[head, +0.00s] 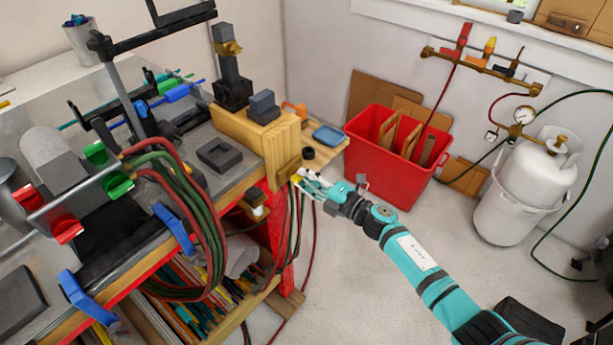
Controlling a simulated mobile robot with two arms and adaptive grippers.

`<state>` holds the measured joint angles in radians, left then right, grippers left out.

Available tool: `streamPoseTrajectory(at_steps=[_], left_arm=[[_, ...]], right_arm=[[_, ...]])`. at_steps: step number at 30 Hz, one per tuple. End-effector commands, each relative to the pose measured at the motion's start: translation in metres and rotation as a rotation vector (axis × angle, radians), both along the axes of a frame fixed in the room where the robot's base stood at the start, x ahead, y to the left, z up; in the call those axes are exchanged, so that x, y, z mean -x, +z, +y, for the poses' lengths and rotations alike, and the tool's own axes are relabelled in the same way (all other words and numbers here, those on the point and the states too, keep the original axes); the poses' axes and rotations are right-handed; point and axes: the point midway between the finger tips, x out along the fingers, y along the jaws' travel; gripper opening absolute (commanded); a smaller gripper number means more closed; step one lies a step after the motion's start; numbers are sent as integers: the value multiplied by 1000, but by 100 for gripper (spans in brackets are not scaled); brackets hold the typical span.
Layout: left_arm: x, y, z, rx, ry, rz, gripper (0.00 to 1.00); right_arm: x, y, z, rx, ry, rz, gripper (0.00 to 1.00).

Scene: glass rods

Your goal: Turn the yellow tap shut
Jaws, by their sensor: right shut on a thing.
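The yellow tap (489,48) is on a brass pipe rail on the back wall, between a red tap (462,37) and a black tap (514,66). Its yellow-orange handle points upward from the rail. My right gripper (300,178) is far from it, low and to the left, at the right end of the workbench beside a brass-coloured block (289,172). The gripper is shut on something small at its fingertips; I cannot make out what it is. My left gripper is not in view.
A red bin (380,172) with wooden boards stands below the taps. A white gas cylinder (540,168) with a gauge (523,114) and hoses stands to the right. The workbench (240,183) at left is crowded with clamps, rods and cables.

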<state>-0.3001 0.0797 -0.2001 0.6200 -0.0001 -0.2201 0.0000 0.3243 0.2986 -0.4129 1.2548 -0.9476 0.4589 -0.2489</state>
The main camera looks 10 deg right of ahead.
Motion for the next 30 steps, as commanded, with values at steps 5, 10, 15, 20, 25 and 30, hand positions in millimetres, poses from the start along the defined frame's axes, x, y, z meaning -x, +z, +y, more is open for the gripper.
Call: streamPoseTrajectory(at_steps=[5,10,15,20,25,30], left_arm=[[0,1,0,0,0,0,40],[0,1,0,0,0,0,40],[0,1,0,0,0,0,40],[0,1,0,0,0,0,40],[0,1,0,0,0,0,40],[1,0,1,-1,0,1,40]], right_arm=[[0,-1,-1,-9,-1,11,0],[0,-1,-1,-10,-1,11,0],[0,-1,-1,-10,-1,11,18],[0,-1,0,-9,-1,9,37],[0,-1,0,-8,0,9,37],[4,-1,-5,-7,-1,9,37]])
